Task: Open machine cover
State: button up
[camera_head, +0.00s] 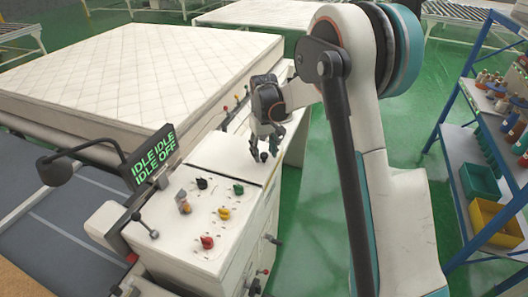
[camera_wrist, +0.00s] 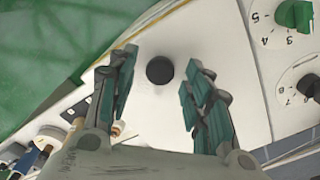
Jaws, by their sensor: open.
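The white machine cabinet (camera_head: 195,240) stands in the middle of the head view, with coloured knobs on its top panel. A black round knob (camera_wrist: 160,70) sits on a white surface in the wrist view; it also shows in the head view (camera_head: 264,157) just below my gripper. My gripper (camera_head: 259,148) is over the far right part of the cabinet top. In the wrist view its two fingers (camera_wrist: 157,102) are spread apart, with the black knob in line with the gap between them. Nothing is held. Whether the fingers touch the surface cannot be told.
A mattress (camera_head: 130,75) lies on the machine at the left. A display (camera_head: 150,157) reading IDLE and OFF stands at the cabinet's left. A control lever (camera_head: 146,226) rises near it. A blue shelf rack (camera_head: 470,180) with bins stands at the right, with green floor between.

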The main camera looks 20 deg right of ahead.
jog(key=shift+f, duration=0.25)
grip_shut()
jog(key=shift+r, duration=0.15)
